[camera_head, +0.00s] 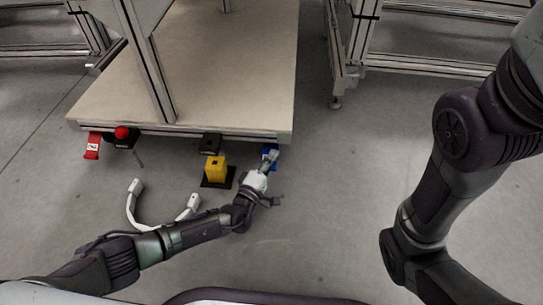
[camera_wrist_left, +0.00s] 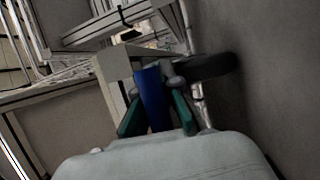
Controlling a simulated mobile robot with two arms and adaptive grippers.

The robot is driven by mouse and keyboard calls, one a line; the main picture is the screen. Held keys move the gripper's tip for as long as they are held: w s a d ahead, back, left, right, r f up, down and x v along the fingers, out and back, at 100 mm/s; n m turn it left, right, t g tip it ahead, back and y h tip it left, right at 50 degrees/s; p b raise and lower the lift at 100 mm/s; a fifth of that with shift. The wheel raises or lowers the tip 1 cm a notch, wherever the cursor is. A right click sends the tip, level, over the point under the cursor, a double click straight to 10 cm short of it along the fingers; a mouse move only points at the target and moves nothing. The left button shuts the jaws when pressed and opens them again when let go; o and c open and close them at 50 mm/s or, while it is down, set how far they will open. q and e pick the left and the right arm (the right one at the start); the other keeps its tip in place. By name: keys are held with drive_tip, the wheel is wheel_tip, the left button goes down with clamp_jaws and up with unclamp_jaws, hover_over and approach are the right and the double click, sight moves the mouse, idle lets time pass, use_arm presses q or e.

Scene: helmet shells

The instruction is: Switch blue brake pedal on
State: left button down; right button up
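The blue brake pedal (camera_head: 269,150) hangs at the front edge of the table, near its right corner. My left gripper (camera_head: 267,162) is right at it and hides part of it. In the left wrist view the blue pedal (camera_wrist_left: 152,94) shows between the two green-edged fingers of my left gripper (camera_wrist_left: 158,112). The fingers stand apart on either side of it; whether they touch it I cannot tell. My right arm crosses the right side of the head view, and its gripper is out of view.
The wooden table (camera_head: 215,85) has a metal post (camera_head: 150,62). Along its front edge are a red pedal (camera_head: 93,146), a red button (camera_head: 122,132) and a black box (camera_head: 209,143). A yellow block (camera_head: 214,168) and a white curved handle (camera_head: 133,206) are left of my gripper. Floor to the right is clear.

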use_arm(q)
drive_tip(key=shift+a+f+m+t+h, duration=0.1)
drive_tip(key=shift+f+m+t+h, duration=0.3)
drive_tip(key=shift+t, duration=0.2)
drive_tip(key=c, duration=1.4)
unclamp_jaws()
drive_tip(key=shift+o, duration=0.2)
drive_tip(key=v, duration=0.4)
drive_tip(key=r+v, duration=0.1)
drive_tip(key=v, duration=0.4)
drive_tip(key=r+v, duration=0.1)
drive_tip(key=v, duration=0.3)
drive_tip(key=shift+s+a, duration=0.3)
drive_tip(key=shift+s, duration=0.3)
drive_tip(key=shift+s+a+r, duration=0.1)
drive_tip(key=shift+s+a, duration=0.05)
drive_tip(key=shift+s, duration=0.2)
drive_tip(key=shift+o, duration=0.4)
